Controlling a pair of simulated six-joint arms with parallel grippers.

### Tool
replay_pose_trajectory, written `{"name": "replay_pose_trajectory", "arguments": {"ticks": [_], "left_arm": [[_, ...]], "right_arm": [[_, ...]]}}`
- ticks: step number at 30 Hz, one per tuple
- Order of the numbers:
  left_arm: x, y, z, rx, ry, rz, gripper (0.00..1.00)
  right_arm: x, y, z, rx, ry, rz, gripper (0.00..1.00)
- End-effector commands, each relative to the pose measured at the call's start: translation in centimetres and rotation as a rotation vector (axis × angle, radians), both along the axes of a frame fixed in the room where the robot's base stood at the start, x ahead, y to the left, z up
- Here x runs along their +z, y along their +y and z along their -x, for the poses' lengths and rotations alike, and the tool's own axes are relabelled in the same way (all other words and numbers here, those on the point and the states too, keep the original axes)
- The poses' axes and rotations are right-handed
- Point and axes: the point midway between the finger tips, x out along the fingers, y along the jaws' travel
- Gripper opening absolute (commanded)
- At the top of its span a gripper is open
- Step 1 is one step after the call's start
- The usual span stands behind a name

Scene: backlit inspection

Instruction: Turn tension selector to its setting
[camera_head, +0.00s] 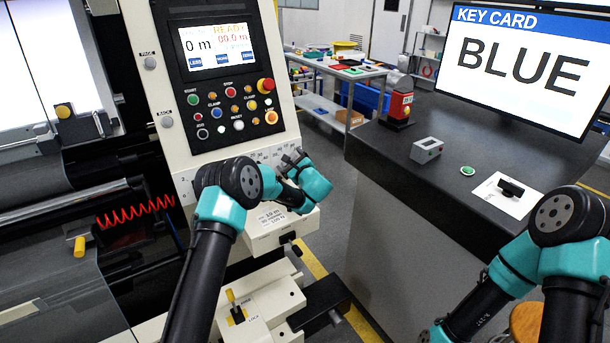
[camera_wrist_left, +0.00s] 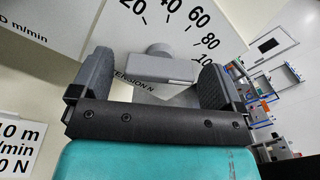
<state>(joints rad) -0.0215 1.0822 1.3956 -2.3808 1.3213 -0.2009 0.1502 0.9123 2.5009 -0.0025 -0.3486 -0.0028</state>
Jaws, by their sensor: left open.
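The tension selector is a grey knob (camera_wrist_left: 160,68) on the cream panel, seen in the left wrist view. Printed numbers 20, 40, 60, 80 and a partly cut 100 curve around its far side, with "TENSION N" below, partly hidden. My left gripper (camera_wrist_left: 157,62) is open, one finger on each side of the knob, with visible gaps. Which mark the knob points to I cannot tell. In the head view my left gripper (camera_head: 292,160) is at the panel's lower part and hides the knob. A placard (camera_head: 271,214) below reads 10 m and what looks like 100 N.
The control panel screen (camera_head: 217,46) shows READY above several buttons. A monitor (camera_head: 525,60) reads KEY CARD BLUE. The dark counter (camera_head: 385,150) holds a grey box (camera_head: 426,150), a green button and a white plate. My right arm shows at lower right, its gripper out of frame.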

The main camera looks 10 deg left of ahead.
Motion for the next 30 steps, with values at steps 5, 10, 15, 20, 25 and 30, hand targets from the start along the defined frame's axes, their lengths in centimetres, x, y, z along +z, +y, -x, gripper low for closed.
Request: {"name": "replay_pose_trajectory", "arguments": {"ticks": [5, 10, 15, 20, 25, 30], "left_arm": [[0.1, -1.8, 1.7, -0.003, 0.001, 0.0, 0.94], [0.0, -4.1, 4.0, -0.005, 0.001, 0.0, 0.94], [0.1, -6.3, 6.4, -0.004, 0.001, -0.001, 0.94], [0.0, -8.5, 8.6, -0.004, 0.002, -0.001, 0.94], [0.0, -10.4, 10.7, -0.004, 0.001, -0.001, 0.94], [0.0, -11.4, 11.8, -0.001, 0.0, -0.001, 0.94]], "right_arm": [[0.0, 0.0, 0.0, 0.0, 0.0, 0.0, 0.43], [0.0, 0.0, 0.0, 0.0, 0.0, 0.0, 0.43], [0.0, 0.0, 0.0, 0.0, 0.0, 0.0, 0.43], [0.0, 0.0, 0.0, 0.0, 0.0, 0.0, 0.43], [0.0, 0.0, 0.0, 0.0, 0.0, 0.0, 0.43], [0.0, 0.0, 0.0, 0.0, 0.0, 0.0, 0.43]]}}
